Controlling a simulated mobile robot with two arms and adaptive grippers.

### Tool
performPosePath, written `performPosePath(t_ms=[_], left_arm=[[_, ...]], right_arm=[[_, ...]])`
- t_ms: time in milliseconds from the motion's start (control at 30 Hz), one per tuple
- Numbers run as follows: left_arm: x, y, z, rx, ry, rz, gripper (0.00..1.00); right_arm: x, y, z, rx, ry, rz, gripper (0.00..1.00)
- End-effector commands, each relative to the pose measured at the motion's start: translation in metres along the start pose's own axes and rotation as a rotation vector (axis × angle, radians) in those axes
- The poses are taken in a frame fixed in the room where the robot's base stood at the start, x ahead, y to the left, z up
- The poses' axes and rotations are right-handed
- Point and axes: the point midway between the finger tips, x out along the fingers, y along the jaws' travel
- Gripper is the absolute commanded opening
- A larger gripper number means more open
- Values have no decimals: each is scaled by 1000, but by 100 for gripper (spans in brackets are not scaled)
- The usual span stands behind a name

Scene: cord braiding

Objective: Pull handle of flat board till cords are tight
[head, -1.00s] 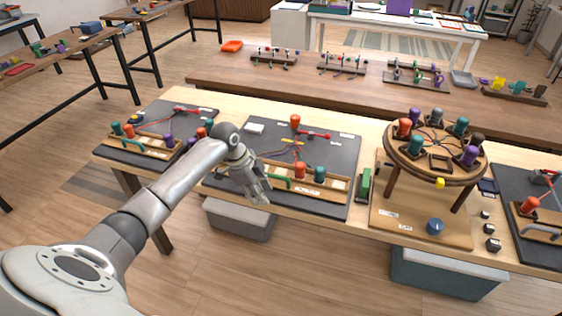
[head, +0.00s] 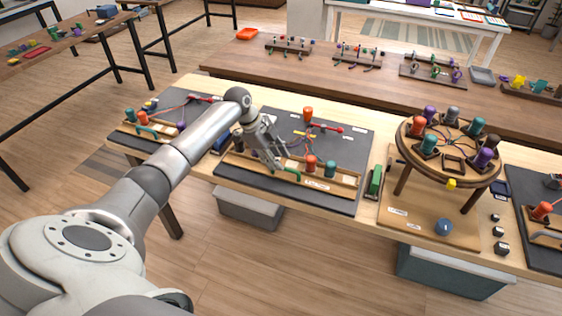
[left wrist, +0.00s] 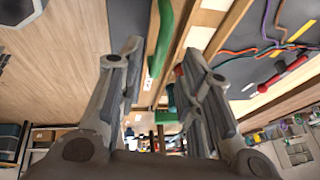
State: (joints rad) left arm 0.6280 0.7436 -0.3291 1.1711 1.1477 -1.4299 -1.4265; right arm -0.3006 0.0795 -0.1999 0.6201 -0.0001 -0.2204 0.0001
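The flat board (head: 355,150) is a dark board in the middle of the table, with a wooden rack along its front edge. A green handle (head: 287,176) sits on the rack's front; it also shows in the left wrist view (left wrist: 165,38). My left gripper (head: 277,163) is over the rack's left half, close to the handle. In the left wrist view its fingers (left wrist: 160,65) are apart, with the handle showing between them. I cannot tell whether they touch it. My right gripper is out of view.
Orange (head: 310,164) and teal (head: 330,170) spools stand in the rack just right of the gripper. A round braiding stand (head: 450,170) with several spools is farther right. Another board (head: 172,105) lies to the left. Floor is open in front of the table.

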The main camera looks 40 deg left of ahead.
Motion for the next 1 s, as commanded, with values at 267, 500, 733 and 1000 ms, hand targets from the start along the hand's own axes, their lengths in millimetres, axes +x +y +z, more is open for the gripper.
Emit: performPosePath(t_ms=[267, 500, 733, 1000], left_arm=[[30, 0, 0, -1, 0, -1, 34], [34, 0, 0, 0, -1, -1, 34], [33, 0, 0, 0, -1, -1, 14], [33, 0, 0, -1, -1, -1, 0]], right_arm=[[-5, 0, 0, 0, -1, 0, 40], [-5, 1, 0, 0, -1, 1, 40], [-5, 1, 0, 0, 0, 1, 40], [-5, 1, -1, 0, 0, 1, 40]])
